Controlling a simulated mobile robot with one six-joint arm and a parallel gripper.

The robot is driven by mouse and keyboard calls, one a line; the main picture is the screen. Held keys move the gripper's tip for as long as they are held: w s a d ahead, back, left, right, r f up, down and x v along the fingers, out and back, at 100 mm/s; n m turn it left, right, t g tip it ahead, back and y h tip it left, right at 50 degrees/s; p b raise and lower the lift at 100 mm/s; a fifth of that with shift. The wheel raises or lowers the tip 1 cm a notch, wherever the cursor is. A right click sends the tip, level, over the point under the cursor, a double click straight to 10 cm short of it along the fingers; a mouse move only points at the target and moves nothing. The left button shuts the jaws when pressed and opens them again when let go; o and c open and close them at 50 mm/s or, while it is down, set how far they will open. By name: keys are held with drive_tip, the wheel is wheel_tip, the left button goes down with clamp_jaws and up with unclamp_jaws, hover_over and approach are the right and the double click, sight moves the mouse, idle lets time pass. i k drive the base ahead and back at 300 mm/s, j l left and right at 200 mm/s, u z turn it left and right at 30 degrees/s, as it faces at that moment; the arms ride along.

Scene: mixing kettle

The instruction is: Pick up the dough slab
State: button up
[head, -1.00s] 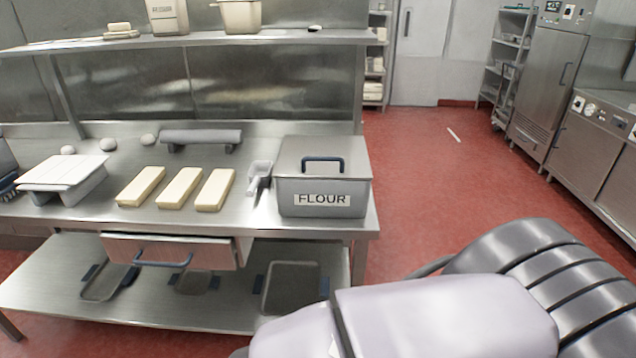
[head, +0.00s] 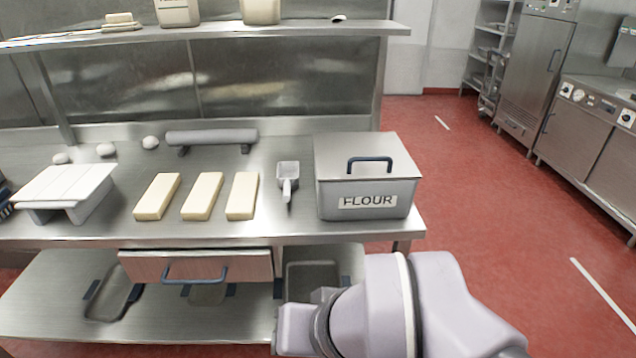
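Three pale dough slabs lie side by side on the steel table (head: 340,231): the left slab (head: 157,196), the middle slab (head: 203,196) and the right slab (head: 243,196). All three lie flat with gaps between them. My arm shows at the lower right, in front of the table and apart from the slabs. My gripper is not visible in the head view.
A flour bin (head: 367,178) with a lid handle stands right of the slabs, with a scoop (head: 288,180) beside it. A rolling pin (head: 212,137) and small dough balls lie behind. A white stand (head: 65,190) is at left. A drawer (head: 200,267) hangs below; a shelf (head: 200,34) runs above.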

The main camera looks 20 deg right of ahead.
sight(241, 201)
drive_tip(key=i+j+u, duration=0.1)
drive_tip(key=i+j, duration=0.15)
drive_tip(key=i, duration=0.2)
drive_tip(key=i+j+u, duration=0.1)
drive_tip(key=i, duration=0.3)
drive_tip(key=i+j+u, duration=0.1)
drive_tip(key=i+j, duration=0.2)
drive_tip(key=i, duration=0.15)
